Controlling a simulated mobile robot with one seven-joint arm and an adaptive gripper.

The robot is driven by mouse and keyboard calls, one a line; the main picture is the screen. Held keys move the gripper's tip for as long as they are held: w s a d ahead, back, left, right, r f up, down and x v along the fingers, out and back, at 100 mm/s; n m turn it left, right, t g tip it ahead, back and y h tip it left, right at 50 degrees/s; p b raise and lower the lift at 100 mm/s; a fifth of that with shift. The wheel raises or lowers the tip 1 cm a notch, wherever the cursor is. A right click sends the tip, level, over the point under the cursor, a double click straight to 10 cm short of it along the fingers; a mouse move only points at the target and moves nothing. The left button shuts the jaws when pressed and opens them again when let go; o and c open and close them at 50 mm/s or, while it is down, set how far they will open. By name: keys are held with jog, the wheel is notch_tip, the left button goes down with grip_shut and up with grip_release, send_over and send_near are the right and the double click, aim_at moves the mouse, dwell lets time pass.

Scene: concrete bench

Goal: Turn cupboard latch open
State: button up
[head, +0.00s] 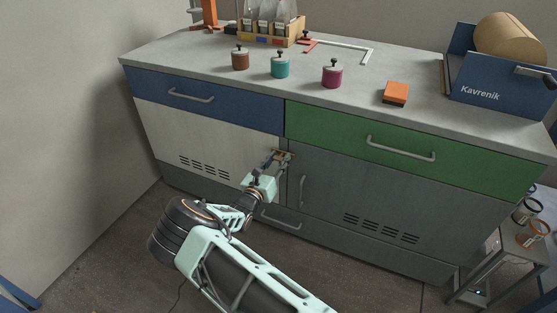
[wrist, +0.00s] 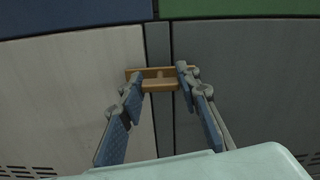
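The brass-coloured cupboard latch (wrist: 158,75) lies level across the seam between the pale left door (wrist: 75,85) and the grey right door (wrist: 255,80), just below the drawers. My gripper (wrist: 160,88) is open at the latch, one blue-padded finger on each side of its front bar. Contact between pads and bar cannot be told. The fingers hide parts of the bar's ends. In the head view the latch (head: 284,153) is small and partly covered by my gripper (head: 272,161). Both doors look closed.
A blue drawer (head: 200,98) and a green drawer (head: 400,150) sit above the doors. The right door has an upright handle (head: 302,190). Several lidded jars, an orange block (head: 395,93) and a blue Kavrenik holder (head: 495,85) stand on the concrete top. A low rack (head: 490,270) stands right.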

jog(key=c, duration=0.4)
jog(key=m+p, duration=0.1)
jog(key=m, duration=0.2)
jog(key=shift+m, duration=0.3)
jog(key=m+p, duration=0.2)
jog(key=m, duration=0.2)
jog(key=shift+m, duration=0.3)
jog(key=m+p, duration=0.1)
jog(key=m, duration=0.4)
jog(key=shift+m+p, duration=0.7)
jog(key=shift+m, duration=1.6)
jog(key=shift+f, duration=0.1)
jog(key=o, duration=1.2)
jog(key=shift+c, duration=0.2)
